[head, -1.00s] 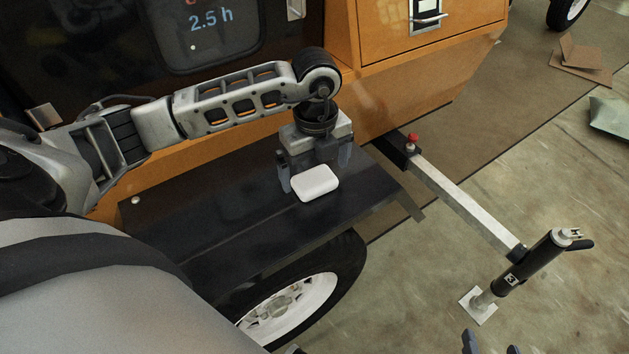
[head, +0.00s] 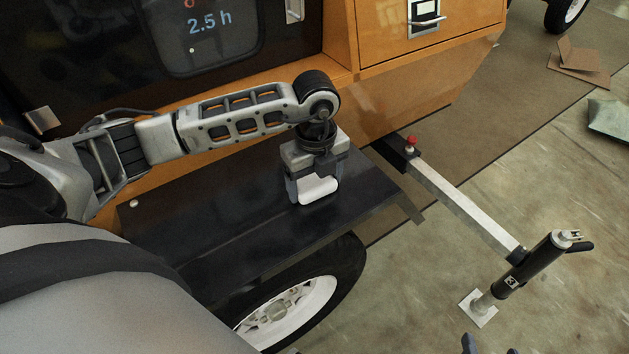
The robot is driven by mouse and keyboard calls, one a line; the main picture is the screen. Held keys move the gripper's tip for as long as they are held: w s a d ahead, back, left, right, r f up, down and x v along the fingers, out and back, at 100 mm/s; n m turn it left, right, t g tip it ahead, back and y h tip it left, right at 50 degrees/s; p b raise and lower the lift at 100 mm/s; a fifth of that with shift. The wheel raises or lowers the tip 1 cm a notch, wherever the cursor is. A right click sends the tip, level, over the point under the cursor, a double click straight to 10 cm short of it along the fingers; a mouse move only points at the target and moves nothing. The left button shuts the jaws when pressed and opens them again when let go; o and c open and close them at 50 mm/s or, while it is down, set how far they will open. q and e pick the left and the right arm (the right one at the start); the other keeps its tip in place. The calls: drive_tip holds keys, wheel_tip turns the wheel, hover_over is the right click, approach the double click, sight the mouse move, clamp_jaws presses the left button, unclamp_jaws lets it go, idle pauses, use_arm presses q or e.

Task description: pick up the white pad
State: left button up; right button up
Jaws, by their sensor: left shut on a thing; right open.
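The white pad (head: 320,191) is a small rounded white block at the dark fender shelf. My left gripper (head: 315,188) points down over the shelf and is shut on the pad, with a finger at each side. The pad's back part is hidden by the gripper. I cannot tell whether the pad still touches the shelf. My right gripper (head: 491,349) shows only its dark fingertips at the bottom edge; they are apart, with nothing seen between them.
The black shelf (head: 220,232) lies over a wheel (head: 285,312), against the orange body (head: 400,90). A metal bar (head: 455,200) with a red knob (head: 411,141) leads to a black jack (head: 535,265) on a white foot plate (head: 478,308). Cardboard (head: 578,68) lies on the floor.

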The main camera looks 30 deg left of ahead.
sight(315, 184)
use_arm(q)
drive_tip(key=shift+r, duration=0.65)
drive_tip(key=r, duration=0.2)
drive_tip(key=shift+s+d+r, duration=0.1)
drive_tip(key=shift+s+r, duration=0.15)
drive_tip(key=shift+r, duration=0.1)
drive_tip(key=s+d+r+p, duration=0.1)
drive_tip(key=s+d+r, duration=0.4)
drive_tip(key=s+r, duration=0.4)
drive_tip(key=s, duration=0.3)
drive_tip(key=shift+s, duration=0.25)
use_arm(e)
drive_tip(key=shift+r, duration=0.3)
use_arm(q)
drive_tip(key=o, duration=0.4)
drive_tip(key=c, duration=0.3)
drive_tip(key=shift+w, duration=0.1)
